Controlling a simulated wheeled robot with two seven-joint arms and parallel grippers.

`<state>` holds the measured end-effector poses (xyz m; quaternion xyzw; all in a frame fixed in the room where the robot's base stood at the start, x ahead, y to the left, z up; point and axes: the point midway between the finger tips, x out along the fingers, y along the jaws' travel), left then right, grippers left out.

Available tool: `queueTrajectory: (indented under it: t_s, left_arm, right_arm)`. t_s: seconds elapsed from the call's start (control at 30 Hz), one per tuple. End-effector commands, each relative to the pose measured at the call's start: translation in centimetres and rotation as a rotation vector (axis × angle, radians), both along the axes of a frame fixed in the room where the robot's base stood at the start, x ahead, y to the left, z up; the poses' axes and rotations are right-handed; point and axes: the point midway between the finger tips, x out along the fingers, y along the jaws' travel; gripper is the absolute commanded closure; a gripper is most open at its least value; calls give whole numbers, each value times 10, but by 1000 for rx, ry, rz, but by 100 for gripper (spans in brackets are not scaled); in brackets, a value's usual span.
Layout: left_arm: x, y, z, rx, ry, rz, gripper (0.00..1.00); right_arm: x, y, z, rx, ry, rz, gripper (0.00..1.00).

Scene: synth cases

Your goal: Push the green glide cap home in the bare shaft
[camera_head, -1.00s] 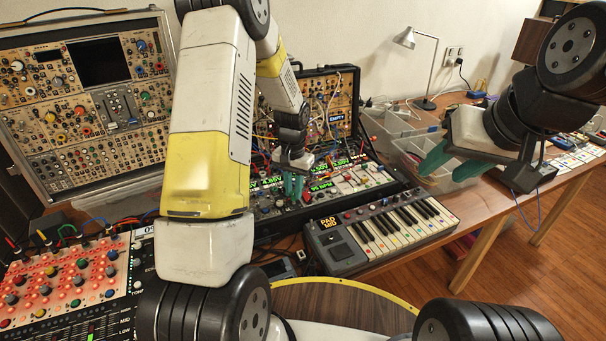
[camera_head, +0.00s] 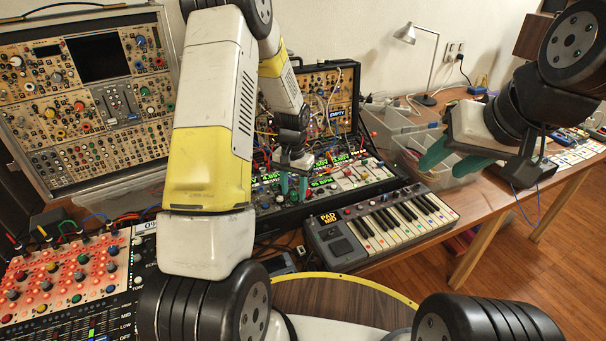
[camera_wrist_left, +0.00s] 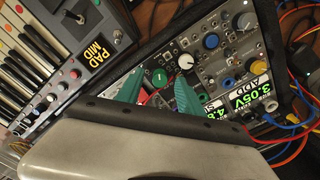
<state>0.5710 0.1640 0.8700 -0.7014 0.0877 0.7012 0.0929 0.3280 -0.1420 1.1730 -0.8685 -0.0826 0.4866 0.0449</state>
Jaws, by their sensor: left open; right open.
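A round green cap (camera_wrist_left: 160,77) with a pale mark shows in the left wrist view on the dark module panel, between the tips of my left gripper's teal fingers. I cannot tell how deep it sits; no bare shaft shows. My left gripper (camera_wrist_left: 159,86) is open around the cap, with a gap visible on either side. In the head view my left gripper (camera_head: 293,188) points down at the rack, and the cap cannot be made out there. My right gripper (camera_head: 438,172) is open and empty, in the air by the clear bins.
A small keyboard (camera_head: 385,228) lies just right of the rack. Patch cables (camera_wrist_left: 290,130) and knobs, including a white one (camera_wrist_left: 185,61), crowd the panel around my left gripper. A clear bin (camera_head: 465,180) stands behind the right gripper. A lamp (camera_head: 405,35) stands at the back.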

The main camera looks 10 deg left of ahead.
Motion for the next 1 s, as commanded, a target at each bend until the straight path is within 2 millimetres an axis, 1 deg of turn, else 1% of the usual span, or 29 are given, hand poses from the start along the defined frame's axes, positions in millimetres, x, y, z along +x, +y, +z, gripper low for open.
queueTrajectory:
  t_s: [0.07,0.17,0.43,0.6,0.73,1.0]
  left_arm:
    - [0,0,1,0,-1,0,56]
    - [1,0,9,-1,-2,0,56]
    - [1,-1,54,0,-4,0,56]
    - [1,-1,73,-1,-2,0,56]
    - [0,-1,78,0,1,0,56]
    - [0,-1,78,0,0,0,56]
  right_arm:
    - [0,0,0,0,0,0,56]
    - [0,0,0,0,0,0,56]
    - [0,0,0,0,0,0,56]
    - [0,0,0,0,0,0,56]
    - [0,0,0,0,0,0,56]
    - [0,0,0,0,0,0,56]
